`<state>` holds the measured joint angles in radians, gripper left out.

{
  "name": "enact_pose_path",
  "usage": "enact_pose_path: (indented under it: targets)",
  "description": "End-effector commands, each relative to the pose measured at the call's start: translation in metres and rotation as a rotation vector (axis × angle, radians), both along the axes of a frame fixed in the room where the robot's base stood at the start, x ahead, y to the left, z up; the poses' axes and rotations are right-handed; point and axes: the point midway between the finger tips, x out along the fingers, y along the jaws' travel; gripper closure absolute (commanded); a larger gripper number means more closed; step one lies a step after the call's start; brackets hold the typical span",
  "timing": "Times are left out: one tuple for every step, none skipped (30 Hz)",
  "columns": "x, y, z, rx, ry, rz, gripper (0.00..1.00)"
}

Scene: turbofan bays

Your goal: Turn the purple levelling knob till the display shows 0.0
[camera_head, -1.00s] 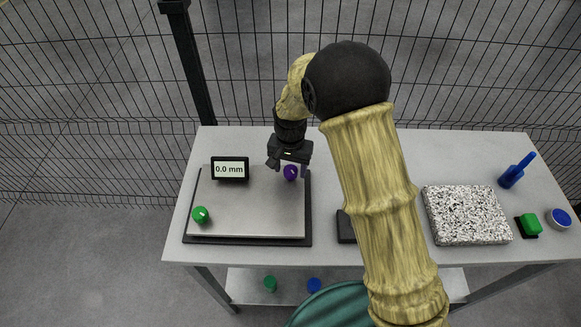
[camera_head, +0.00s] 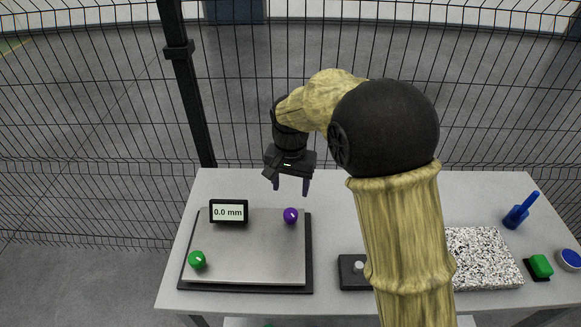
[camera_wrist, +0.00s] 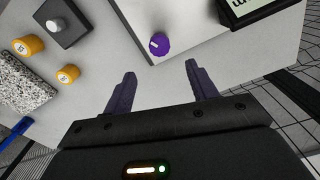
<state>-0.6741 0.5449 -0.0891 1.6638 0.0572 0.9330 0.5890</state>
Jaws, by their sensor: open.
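The purple levelling knob (camera_head: 290,215) sits at the back right corner of a grey plate (camera_head: 250,255) on the table. The display (camera_head: 229,212) at the plate's back left reads 0.0 mm. My gripper (camera_head: 290,188) is open and empty, above and behind the knob, apart from it. In the wrist view the knob (camera_wrist: 158,43) with its white mark lies beyond and between the spread fingers (camera_wrist: 160,85). The display (camera_wrist: 250,8) is cut off at the top of that view.
A green knob (camera_head: 197,260) is at the plate's front left. Two orange cylinders (camera_wrist: 68,73) show in the wrist view. A mesh fence (camera_head: 90,120) stands behind.

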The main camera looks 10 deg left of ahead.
Motion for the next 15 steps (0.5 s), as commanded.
enact_pose_path:
  targets:
    - [0.000, 0.000, 0.010, 0.003, -0.004, 0.000, 0.42]
    - [0.001, 0.001, 0.017, 0.004, -0.004, -0.001, 0.42]
    - [0.001, 0.001, 0.025, 0.004, -0.004, -0.001, 0.42]
    - [0.001, 0.000, 0.030, 0.004, -0.004, -0.001, 0.42]
    - [0.001, 0.000, 0.036, 0.004, -0.004, -0.001, 0.42]
    - [0.001, 0.000, 0.043, 0.003, -0.004, -0.001, 0.42]
    - [0.001, 0.000, 0.047, 0.003, -0.004, -0.001, 0.42]
    - [0.001, 0.000, 0.052, 0.003, -0.003, -0.001, 0.42]
    - [0.001, 0.000, 0.056, 0.003, -0.003, -0.001, 0.42]
    - [0.001, 0.000, 0.059, 0.002, -0.002, -0.001, 0.42]
    - [0.000, 0.000, 0.061, 0.001, -0.001, -0.001, 0.42]
    - [0.000, 0.000, 0.063, 0.001, -0.001, -0.001, 0.42]
    - [0.000, 0.000, 0.064, 0.001, -0.001, -0.001, 0.42]
    - [0.000, 0.000, 0.065, 0.001, -0.001, -0.001, 0.42]
    - [0.000, 0.000, 0.065, 0.001, -0.001, -0.001, 0.42]
